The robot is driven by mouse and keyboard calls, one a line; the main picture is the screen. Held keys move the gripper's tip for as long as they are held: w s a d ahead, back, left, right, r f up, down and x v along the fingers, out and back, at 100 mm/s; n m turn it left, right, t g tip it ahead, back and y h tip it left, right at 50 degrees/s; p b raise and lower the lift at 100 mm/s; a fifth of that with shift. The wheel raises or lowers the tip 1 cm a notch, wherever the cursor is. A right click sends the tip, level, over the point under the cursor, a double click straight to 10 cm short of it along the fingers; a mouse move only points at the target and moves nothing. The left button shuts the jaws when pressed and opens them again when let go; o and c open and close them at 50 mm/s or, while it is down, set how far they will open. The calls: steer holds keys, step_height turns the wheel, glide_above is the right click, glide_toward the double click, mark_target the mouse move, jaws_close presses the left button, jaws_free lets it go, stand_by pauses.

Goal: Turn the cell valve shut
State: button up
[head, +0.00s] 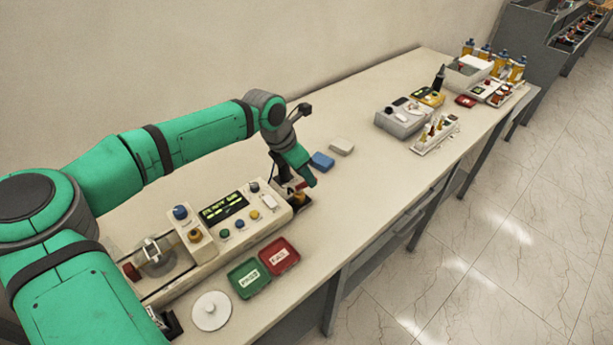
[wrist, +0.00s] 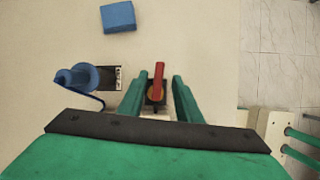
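The cell valve shows in the wrist view as a red lever handle (wrist: 158,72) on a small dark body (wrist: 153,105). The handle points toward the top of the picture. My gripper (wrist: 157,84) is open, with one green finger on each side of the handle and a visible gap to each. In the head view my gripper (head: 306,180) is low over the right end of the cream test unit (head: 232,215), where the red of the valve handle (head: 297,186) partly shows. Fingers and wrist hide much of the valve there.
A blue fitting (wrist: 77,77) with a curved blue tube stands left of the valve. A blue block (head: 322,161) and a white block (head: 341,147) lie beyond. Green (head: 249,278) and red (head: 279,256) trays sit in front of the unit. The bench middle is clear.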

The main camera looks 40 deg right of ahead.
steer(key=shift+x, duration=0.85)
jaws_close()
steer(key=shift+w, duration=0.1)
steer(key=shift+w+n+t, duration=0.1)
steer(key=shift+n+t, duration=0.2)
steer(key=shift+n, duration=0.5)
